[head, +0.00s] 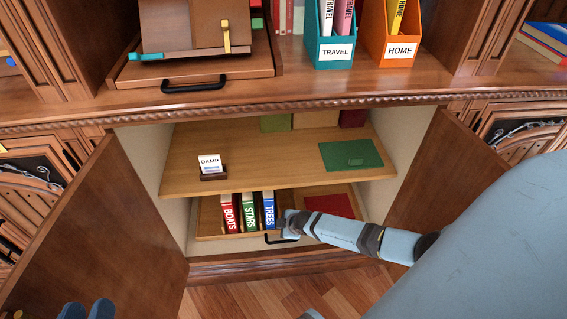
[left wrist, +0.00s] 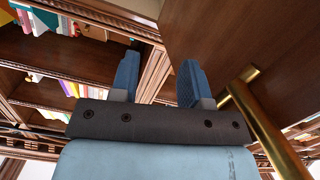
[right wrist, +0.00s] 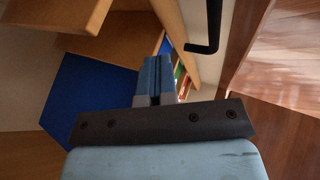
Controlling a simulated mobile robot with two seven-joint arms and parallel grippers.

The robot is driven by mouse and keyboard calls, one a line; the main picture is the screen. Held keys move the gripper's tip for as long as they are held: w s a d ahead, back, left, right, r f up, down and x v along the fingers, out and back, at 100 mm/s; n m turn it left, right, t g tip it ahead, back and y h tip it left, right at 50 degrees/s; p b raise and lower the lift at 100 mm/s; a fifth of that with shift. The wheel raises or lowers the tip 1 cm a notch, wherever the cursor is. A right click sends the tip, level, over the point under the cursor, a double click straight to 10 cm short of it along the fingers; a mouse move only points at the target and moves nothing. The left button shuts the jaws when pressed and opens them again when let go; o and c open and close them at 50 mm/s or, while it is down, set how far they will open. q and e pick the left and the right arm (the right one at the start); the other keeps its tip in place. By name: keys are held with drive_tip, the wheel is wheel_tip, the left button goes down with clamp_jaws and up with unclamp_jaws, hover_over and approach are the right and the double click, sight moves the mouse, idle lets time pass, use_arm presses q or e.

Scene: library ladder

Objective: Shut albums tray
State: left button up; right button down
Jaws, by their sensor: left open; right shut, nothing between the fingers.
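The albums tray (head: 217,237) is a light wooden tray low in the open cabinet, under the middle shelf. It holds albums marked BOATS (head: 229,214), STARS (head: 249,212) and TREES (head: 268,210). Its black handle (head: 281,240) is on the front; a black handle also shows in the right wrist view (right wrist: 207,38). My right gripper (head: 287,226) is shut and empty at the tray front beside the handle; contact cannot be told. Its closed fingers show in the right wrist view (right wrist: 154,75). My left gripper (head: 87,311) is open and empty, away from the tray.
Cabinet doors stand open at left (head: 108,230) and right (head: 445,170). The middle shelf (head: 260,170) holds a DAMP card (head: 210,165) and a green folder (head: 350,154). A red flat item (head: 330,206) lies low at right. Wooden floor (head: 270,293) lies in front.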

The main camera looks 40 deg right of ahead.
drive_tip(key=shift+w+d+r, duration=0.1)
drive_tip(key=shift+w+d, duration=0.25)
